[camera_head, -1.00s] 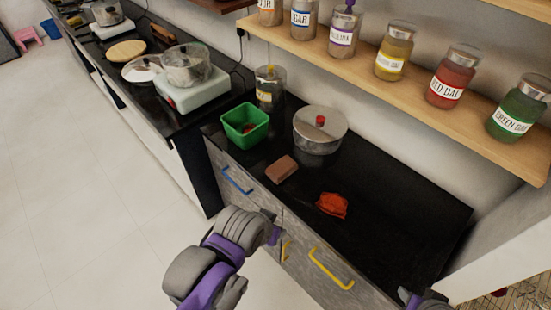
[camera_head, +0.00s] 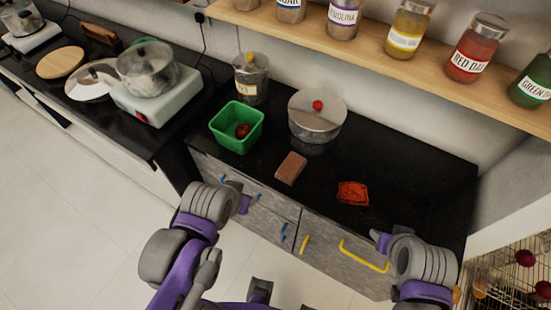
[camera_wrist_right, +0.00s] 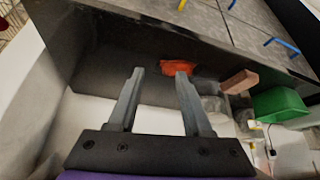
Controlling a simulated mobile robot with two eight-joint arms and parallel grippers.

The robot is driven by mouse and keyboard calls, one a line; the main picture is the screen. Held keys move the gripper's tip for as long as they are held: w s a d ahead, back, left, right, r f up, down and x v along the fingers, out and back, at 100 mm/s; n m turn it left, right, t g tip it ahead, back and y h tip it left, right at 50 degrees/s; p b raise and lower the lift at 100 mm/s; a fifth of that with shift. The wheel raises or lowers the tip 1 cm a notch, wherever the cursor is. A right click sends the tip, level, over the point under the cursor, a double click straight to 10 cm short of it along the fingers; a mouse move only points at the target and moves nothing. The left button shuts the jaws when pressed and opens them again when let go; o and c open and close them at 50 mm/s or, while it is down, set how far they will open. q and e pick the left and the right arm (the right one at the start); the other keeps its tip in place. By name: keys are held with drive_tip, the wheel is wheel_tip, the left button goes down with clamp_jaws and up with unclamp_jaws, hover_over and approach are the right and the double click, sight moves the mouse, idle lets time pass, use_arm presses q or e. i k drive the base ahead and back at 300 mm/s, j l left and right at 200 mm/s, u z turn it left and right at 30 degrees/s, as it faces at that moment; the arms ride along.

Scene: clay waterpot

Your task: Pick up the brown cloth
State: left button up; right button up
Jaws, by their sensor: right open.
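A crumpled orange-red cloth (camera_head: 352,194) lies on the black counter (camera_head: 420,185), right of a flat brown block (camera_head: 291,168). I see no cloth that is plainly brown. My right gripper (camera_head: 378,238) is in front of the counter, below and right of the cloth. In the right wrist view this gripper (camera_wrist_right: 160,74) is open and empty, with the cloth (camera_wrist_right: 177,68) beyond its fingertips and not touched. The brown block (camera_wrist_right: 240,82) also shows there. My left gripper (camera_head: 246,204) is by the drawer fronts, partly hidden behind its wrist; its jaws are unclear.
A green bin (camera_head: 237,127) with red items, a lidded steel pot (camera_head: 316,125) and a jar (camera_head: 251,80) stand at the counter's back left. A shelf of jars (camera_head: 390,55) overhangs the back. The counter right of the cloth is clear. A wire rack (camera_head: 515,275) stands at right.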

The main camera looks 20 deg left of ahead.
sight(288, 171)
drive_tip(key=i+j, duration=0.1)
drive_tip(key=j, duration=1.05)
drive_tip(key=i+j, duration=0.15)
drive_tip(key=j, duration=0.45)
